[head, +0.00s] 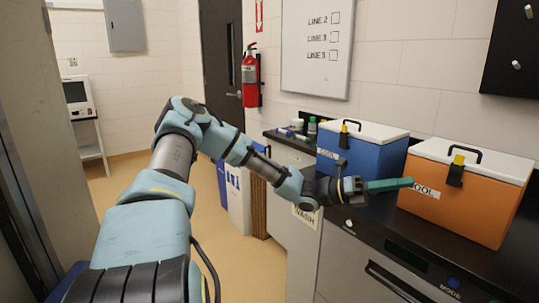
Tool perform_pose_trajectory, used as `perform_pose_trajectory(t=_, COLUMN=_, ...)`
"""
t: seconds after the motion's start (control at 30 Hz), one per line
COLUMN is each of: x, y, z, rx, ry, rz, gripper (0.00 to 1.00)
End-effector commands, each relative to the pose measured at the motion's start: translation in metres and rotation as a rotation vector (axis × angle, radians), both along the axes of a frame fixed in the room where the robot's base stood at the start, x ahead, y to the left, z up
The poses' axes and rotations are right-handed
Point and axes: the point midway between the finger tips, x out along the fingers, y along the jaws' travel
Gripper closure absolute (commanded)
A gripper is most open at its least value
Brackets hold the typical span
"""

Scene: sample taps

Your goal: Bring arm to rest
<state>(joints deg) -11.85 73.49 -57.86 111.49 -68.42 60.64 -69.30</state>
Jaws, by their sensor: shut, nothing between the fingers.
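My arm reaches forward and then bends to the right in the head view. My gripper (390,185) is at its end, with green fingers shut and nothing held between them. The fingers point right, above the black counter and in front of the coolers. Their tips look close to the left edge of the orange cooler (455,207), overlapping it in the picture; I cannot tell whether they touch it.
A blue cooler (350,160) with a white lid stands behind the gripper on the black counter (380,232). Small bottles (311,127) stand farther left. A fire extinguisher (250,75) and whiteboard (318,50) hang on the wall. Floor at left (125,180) is clear.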

Motion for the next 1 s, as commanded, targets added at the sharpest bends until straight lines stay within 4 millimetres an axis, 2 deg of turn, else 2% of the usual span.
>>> perform_pose_trajectory(t=0.03, x=-0.017, y=0.005, z=-0.015, rx=0.052, ry=-0.114, rz=-0.026, gripper=1.00)
perform_pose_trajectory(t=0.1, x=-0.039, y=0.017, z=-0.042, rx=0.124, ry=-0.300, rz=-0.071, gripper=1.00)
perform_pose_trajectory(t=0.2, x=-0.060, y=0.047, z=-0.081, rx=0.213, ry=-0.579, rz=-0.150, gripper=1.00)
perform_pose_trajectory(t=0.3, x=-0.069, y=0.087, z=-0.112, rx=0.279, ry=-0.848, rz=-0.244, gripper=1.00)
perform_pose_trajectory(t=0.47, x=-0.063, y=0.162, z=-0.142, rx=0.348, ry=-1.249, rz=-0.423, gripper=1.00)
perform_pose_trajectory(t=0.63, x=-0.043, y=0.244, z=-0.142, rx=0.377, ry=-1.630, rz=-0.648, gripper=1.00)
perform_pose_trajectory(t=0.8, x=-0.024, y=0.320, z=-0.118, rx=0.361, ry=-1.955, rz=-0.902, gripper=1.00)
perform_pose_trajectory(t=0.9, x=-0.018, y=0.355, z=-0.100, rx=0.338, ry=-2.099, rz=-1.041, gripper=1.00)
perform_pose_trajectory(t=1.0, x=-0.015, y=0.379, z=-0.086, rx=0.313, ry=-2.199, rz=-1.150, gripper=1.00)
